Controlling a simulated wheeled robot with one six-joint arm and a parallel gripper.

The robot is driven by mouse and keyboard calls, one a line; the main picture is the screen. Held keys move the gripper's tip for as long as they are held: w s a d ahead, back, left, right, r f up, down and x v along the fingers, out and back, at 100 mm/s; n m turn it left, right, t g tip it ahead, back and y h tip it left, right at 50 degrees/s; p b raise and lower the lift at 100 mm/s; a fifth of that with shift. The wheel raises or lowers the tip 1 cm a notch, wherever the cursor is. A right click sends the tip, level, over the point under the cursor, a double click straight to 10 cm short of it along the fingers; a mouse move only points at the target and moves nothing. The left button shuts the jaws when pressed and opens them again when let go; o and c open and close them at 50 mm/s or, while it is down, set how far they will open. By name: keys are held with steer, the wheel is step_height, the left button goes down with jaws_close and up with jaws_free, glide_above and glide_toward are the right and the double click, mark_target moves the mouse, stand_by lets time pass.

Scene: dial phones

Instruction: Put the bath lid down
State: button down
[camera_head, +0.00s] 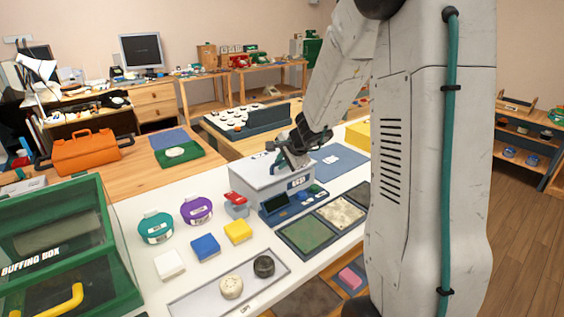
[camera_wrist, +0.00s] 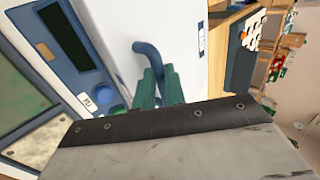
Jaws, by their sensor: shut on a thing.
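The bath (camera_head: 300,184) is a pale grey box with a blue control panel and dark display, standing on the white worktop. Its light lid (camera_head: 258,170) covers the top; whether it rests flush or sits slightly raised I cannot tell. My gripper (camera_head: 287,158) is over the lid. In the wrist view, the green fingers of my gripper (camera_wrist: 160,86) are shut on the curved blue handle (camera_wrist: 146,48) of the lid. The bath's control panel (camera_wrist: 68,50) shows left of the fingers there. Part of the handle is hidden between the fingers.
A teal round tub (camera_head: 156,228), a purple one (camera_head: 197,210) and coloured blocks stand left of the bath. A grey tray (camera_head: 210,297) and framed pads (camera_head: 306,237) lie in front. A green buffing box (camera_head: 60,250) stands at left. A blue mat (camera_head: 340,162) lies behind right.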

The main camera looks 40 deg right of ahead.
steer(key=shift+f, duration=0.1)
steer(key=c, duration=1.5)
jaws_free()
steer(key=shift+o, duration=0.2)
